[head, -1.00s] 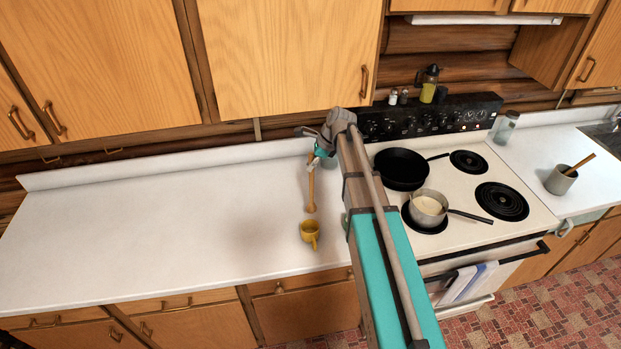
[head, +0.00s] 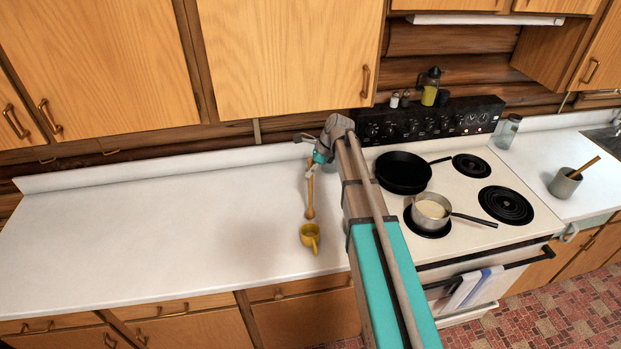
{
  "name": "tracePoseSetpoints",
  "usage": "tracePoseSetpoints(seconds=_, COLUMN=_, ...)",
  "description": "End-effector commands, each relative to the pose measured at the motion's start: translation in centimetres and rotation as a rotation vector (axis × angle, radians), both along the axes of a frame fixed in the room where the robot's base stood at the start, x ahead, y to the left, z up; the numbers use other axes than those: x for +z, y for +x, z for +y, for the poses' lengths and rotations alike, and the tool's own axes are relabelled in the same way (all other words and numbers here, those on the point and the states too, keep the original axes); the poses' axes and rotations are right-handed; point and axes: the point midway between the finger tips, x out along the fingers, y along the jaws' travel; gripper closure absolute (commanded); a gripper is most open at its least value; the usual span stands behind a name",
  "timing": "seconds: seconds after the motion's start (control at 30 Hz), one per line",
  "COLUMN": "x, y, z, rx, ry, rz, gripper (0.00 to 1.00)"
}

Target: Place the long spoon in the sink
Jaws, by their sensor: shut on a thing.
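A long wooden spoon (head: 310,198) is over the white counter left of the stove, its lower end just behind a yellow mug. My gripper (head: 311,170) is at the spoon's upper end and shut on it. The fingers are small in this view, and I cannot tell whether the spoon's lower end touches the counter. Part of the sink (head: 609,136) shows at the far right edge, beyond the stove; most of it is out of the picture.
The yellow mug (head: 309,238) stands near the counter's front. The stove holds a black frying pan (head: 402,171) and a saucepan (head: 430,212) with handles pointing right. A grey cup with a wooden utensil (head: 563,184) and a glass jar (head: 508,131) stand right of the stove.

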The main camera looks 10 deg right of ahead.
Motion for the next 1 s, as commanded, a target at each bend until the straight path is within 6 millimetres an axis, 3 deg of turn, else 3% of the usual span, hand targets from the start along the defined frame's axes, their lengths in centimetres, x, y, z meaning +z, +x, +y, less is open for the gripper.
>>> tracePoseSetpoints(seconds=0.03, x=-0.9, y=0.0, z=0.0, rx=0.0, ry=0.0, rz=0.0, gripper=1.0)
tracePoseSetpoints(seconds=0.2, x=-1.7, y=0.0, z=0.0, rx=0.0, ry=0.0, rz=0.0, gripper=1.0)
tracePoseSetpoints(seconds=0.77, x=-2.2, y=0.0, z=-0.1, rx=-0.001, ry=0.0, rz=0.0, gripper=1.0)
tracePoseSetpoints(seconds=0.8, x=-2.1, y=0.0, z=-0.1, rx=-0.001, ry=0.0, rz=0.0, gripper=0.67)
tracePoseSetpoints(seconds=0.97, x=-2.0, y=0.0, z=-0.1, rx=-0.001, ry=0.0, rz=0.0, gripper=0.38)
tracePoseSetpoints(seconds=1.0, x=-2.0, y=0.0, z=-0.1, rx=-0.001, ry=0.0, rz=0.0, gripper=0.38)
